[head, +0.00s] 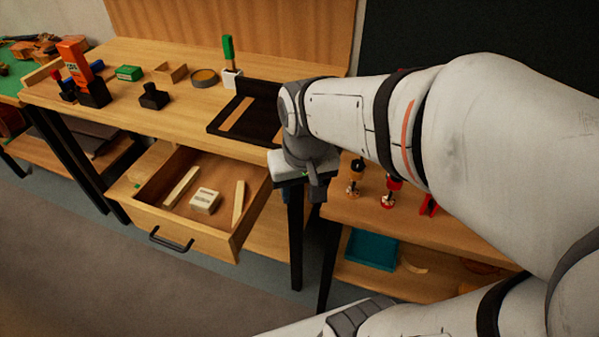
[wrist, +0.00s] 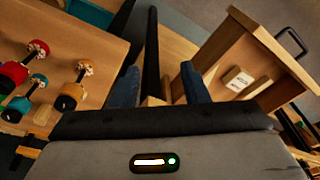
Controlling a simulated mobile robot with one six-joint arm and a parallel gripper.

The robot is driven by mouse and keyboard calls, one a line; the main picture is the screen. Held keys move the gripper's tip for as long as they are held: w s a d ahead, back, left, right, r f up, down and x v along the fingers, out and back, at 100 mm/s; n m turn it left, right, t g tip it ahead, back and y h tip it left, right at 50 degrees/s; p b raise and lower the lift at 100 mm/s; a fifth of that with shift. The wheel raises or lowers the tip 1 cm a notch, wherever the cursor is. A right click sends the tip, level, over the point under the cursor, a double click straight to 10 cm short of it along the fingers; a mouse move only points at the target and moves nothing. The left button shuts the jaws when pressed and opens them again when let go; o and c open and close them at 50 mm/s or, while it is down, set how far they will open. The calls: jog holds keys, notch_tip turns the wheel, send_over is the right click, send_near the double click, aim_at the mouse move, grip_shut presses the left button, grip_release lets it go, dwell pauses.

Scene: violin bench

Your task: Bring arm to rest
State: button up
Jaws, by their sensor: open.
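My arm reaches in from the right in the head view, bent downward at the wrist. My gripper (head: 316,190) hangs at the gap between the workbench (head: 130,55) and the lower wooden shelf unit (head: 440,225). In the wrist view, the two dark blue fingers of my gripper (wrist: 160,85) stand apart with nothing held between them. A black table leg and a wooden edge show beyond them. The arm hides part of the shelf unit and the bench's right end in the head view.
An open drawer (head: 200,225) juts from the bench, holding a pale block (head: 205,201) and two wooden strips. A black tray (head: 245,118) lies on the bench near my wrist. Red and dark clamps (head: 390,190) stand on the shelf unit. The floor (head: 60,250) in front is clear.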

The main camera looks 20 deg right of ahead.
jog(key=s, duration=0.1)
jog(key=s+d, duration=0.1)
jog(key=shift+s+d+f, duration=0.2)
jog(key=shift+s, duration=0.2)
